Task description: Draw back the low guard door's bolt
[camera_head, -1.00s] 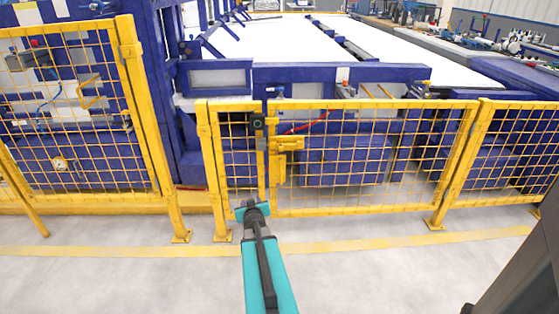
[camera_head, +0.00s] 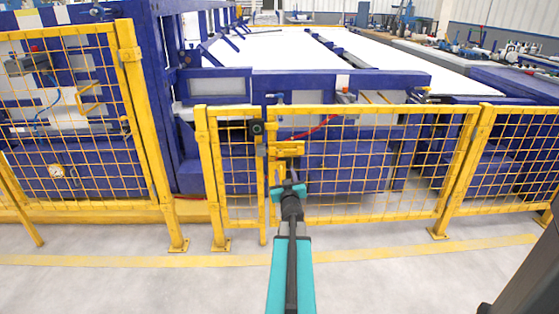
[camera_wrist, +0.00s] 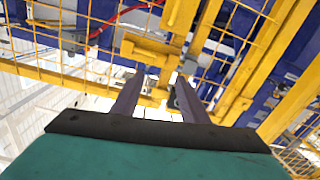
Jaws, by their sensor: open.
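The low guard door (camera_head: 372,212) is a yellow-framed mesh panel and looks closed against the post on its left. Its yellow bolt (camera_head: 287,148) sits near the upper left edge of the door, beside a small dark box (camera_head: 257,128). My gripper (camera_head: 289,186) is in front of the door, a little below the bolt. In the wrist view my gripper's two dark fingers (camera_wrist: 160,88) stand apart with nothing clearly held. Yellow bolt hardware (camera_wrist: 150,52) shows just beyond the fingertips. I cannot tell whether the fingers touch it.
A taller yellow mesh fence (camera_head: 78,120) stands at the left, and another mesh panel (camera_head: 515,160) continues at the right. Blue machinery (camera_head: 345,80) fills the space behind the door. The grey floor in front is clear, with a yellow line (camera_head: 400,250).

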